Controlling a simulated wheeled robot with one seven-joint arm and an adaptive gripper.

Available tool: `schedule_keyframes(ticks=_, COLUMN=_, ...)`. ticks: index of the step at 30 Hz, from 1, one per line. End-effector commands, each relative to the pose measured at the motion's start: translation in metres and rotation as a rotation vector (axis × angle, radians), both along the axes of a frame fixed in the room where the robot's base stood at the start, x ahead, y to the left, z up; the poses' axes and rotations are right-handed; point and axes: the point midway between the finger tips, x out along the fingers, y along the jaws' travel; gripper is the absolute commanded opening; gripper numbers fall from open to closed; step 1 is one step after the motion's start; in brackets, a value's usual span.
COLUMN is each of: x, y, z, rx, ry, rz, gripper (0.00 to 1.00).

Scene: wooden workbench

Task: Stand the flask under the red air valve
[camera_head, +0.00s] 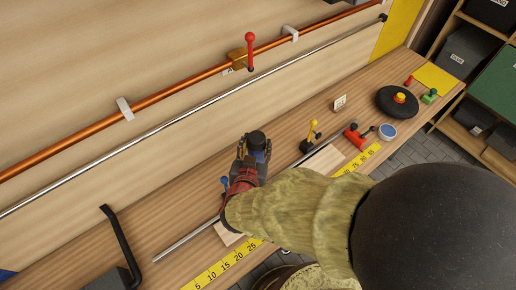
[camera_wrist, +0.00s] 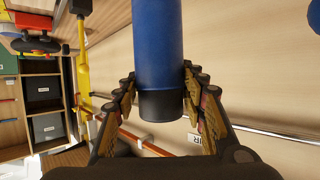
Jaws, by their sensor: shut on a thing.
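The flask is a blue cylinder with a black cap. In the head view its cap (camera_head: 256,139) points up, and some blue body shows below it; its base is hidden. My gripper (camera_head: 254,156) is shut around the flask near its capped end. In the wrist view the blue flask (camera_wrist: 157,40) runs between the fingers of my gripper (camera_wrist: 160,85). I cannot tell whether its base touches the bench. The red air valve (camera_head: 250,50) has an upright red lever and a brass body on the copper pipe, behind and above the flask.
A metal rail (camera_head: 170,127) runs below the copper pipe (camera_head: 75,143). A yellow-handled tool (camera_head: 311,134), a red tool (camera_head: 354,137) and a black disc (camera_head: 398,102) lie right of my gripper. The bench behind the flask looks clear.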

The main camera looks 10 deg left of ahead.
Motion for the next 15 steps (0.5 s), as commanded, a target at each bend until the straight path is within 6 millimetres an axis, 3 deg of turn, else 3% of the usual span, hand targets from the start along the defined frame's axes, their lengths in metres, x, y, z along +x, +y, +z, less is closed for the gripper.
schedule_keyframes(ticks=3, x=0.027, y=0.002, z=-0.018, rx=-0.001, ry=0.000, rz=-0.005, gripper=0.06)
schedule_keyframes(ticks=6, x=0.040, y=0.004, z=-0.037, rx=-0.002, ry=0.001, rz=-0.002, gripper=0.06)
schedule_keyframes(ticks=15, x=0.062, y=0.009, z=-0.060, rx=0.000, ry=0.000, rz=0.000, gripper=0.06)
